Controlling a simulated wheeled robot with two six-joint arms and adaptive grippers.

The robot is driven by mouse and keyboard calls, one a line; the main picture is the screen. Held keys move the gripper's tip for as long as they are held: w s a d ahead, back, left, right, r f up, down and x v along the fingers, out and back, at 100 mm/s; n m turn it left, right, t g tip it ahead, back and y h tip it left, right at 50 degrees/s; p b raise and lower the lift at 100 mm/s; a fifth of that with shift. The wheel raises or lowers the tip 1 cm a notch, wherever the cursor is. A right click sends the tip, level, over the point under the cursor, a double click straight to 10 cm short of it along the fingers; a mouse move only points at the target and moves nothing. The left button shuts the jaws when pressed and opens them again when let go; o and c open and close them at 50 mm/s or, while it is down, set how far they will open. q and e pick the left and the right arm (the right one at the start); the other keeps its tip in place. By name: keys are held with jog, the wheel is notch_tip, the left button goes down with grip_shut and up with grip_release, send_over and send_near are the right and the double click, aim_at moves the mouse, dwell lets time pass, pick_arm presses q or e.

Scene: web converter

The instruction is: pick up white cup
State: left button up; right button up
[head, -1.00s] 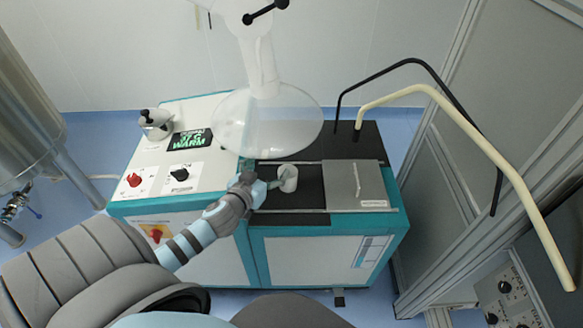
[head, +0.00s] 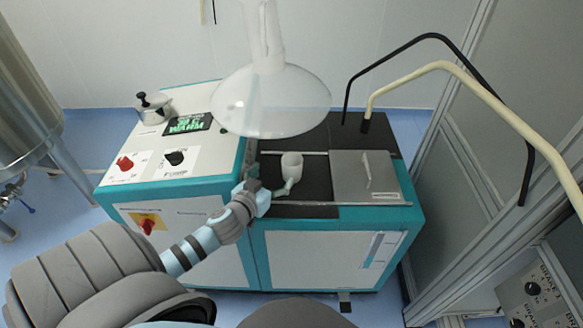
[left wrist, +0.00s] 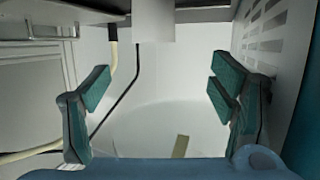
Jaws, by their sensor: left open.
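The white cup (head: 291,164) stands upright on the black top of the machine, left of a grey metal plate. My left gripper (head: 280,188) is open and empty, just in front of the cup and slightly to its left in the head view. A finger reaches close to the cup's lower part; I cannot tell whether it touches. In the left wrist view both fingers of my left gripper (left wrist: 160,88) are spread apart. A white block-like shape (left wrist: 153,20), probably the cup, shows at the top middle, beyond the fingertips. My right gripper is not in view.
A clear hood (head: 270,105) hangs above and behind the cup. The grey plate (head: 350,185) with a handle lies to the right. Black and cream bent rods (head: 440,65) rise farther right. The control panel (head: 150,165) with knobs and a metal pot (head: 153,107) is left.

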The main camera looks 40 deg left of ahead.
aim_at(296, 157)
pick_arm(q)
jog(key=x, duration=0.7)
jog(key=d+f+x, duration=0.1)
jog(key=x, duration=0.3)
jog(key=shift+w+b, duration=0.25)
jog(key=shift+b, duration=0.1)
jog(key=c, duration=1.2)
